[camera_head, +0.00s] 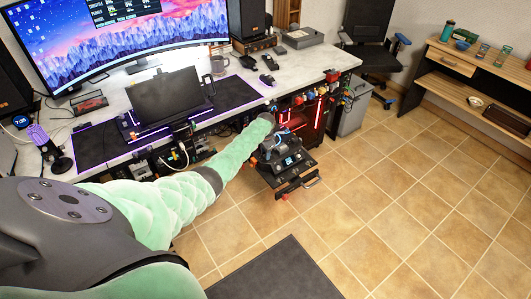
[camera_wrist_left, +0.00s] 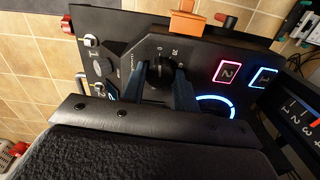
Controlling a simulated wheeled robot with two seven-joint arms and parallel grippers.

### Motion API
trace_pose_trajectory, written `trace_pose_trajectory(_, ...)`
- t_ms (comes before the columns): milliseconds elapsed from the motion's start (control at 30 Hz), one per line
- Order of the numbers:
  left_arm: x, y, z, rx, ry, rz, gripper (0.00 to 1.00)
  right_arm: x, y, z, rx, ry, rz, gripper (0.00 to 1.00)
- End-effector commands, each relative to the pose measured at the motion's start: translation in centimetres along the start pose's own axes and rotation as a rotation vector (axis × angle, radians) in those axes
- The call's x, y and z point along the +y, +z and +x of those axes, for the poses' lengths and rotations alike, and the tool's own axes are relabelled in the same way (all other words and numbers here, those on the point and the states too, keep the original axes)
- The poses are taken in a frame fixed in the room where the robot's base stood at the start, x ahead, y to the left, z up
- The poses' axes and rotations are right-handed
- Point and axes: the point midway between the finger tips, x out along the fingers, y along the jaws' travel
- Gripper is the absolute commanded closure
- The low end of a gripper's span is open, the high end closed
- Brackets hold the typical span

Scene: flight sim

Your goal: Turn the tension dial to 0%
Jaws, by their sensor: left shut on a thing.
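The tension dial (camera_wrist_left: 160,73) is a round black knob on a dark panel (camera_wrist_left: 115,22) in the left wrist view. White marks are printed around it, partly readable. My left gripper (camera_wrist_left: 163,84) has its two dark fingers on either side of the knob and is shut on it. In the head view, my left arm in its green sleeve reaches to the black throttle unit (camera_head: 284,158) under the desk's right front. The left fingertips are hard to make out there. My right gripper does not show.
In the left wrist view, a blue lit ring (camera_wrist_left: 215,105), a pink-lit square button (camera_wrist_left: 227,72), a blue-lit one (camera_wrist_left: 263,78), an orange lever (camera_wrist_left: 186,20) and small toggles (camera_wrist_left: 90,41) surround the dial. The desk (camera_head: 235,72) stands behind; open tiled floor lies to the right.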

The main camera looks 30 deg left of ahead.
Motion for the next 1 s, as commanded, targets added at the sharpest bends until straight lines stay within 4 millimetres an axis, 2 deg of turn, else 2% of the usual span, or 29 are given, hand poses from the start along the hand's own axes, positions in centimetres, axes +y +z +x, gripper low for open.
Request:
trace_pose_trajectory(433,-0.1,-0.1,-0.1,0.002,-0.001,-0.010,0.93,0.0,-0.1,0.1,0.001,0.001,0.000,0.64)
trace_pose_trajectory(467,-0.1,-0.1,-0.1,0.002,-0.001,-0.010,0.64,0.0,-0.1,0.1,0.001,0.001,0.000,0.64)
trace_pose_trajectory(533,-0.1,-0.1,-0.1,0.002,-0.001,-0.009,0.51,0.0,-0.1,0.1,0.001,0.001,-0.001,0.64)
trace_pose_trajectory(567,-0.1,-0.1,-0.1,0.001,-0.001,-0.009,0.48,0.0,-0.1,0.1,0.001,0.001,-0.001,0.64)
trace_pose_trajectory(867,0.0,0.0,-0.2,0.001,0.000,-0.009,0.48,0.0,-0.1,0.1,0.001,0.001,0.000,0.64)
trace_pose_trajectory(1000,-0.1,0.0,-1.1,0.002,-0.001,-0.009,0.48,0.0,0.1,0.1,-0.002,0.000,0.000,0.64)
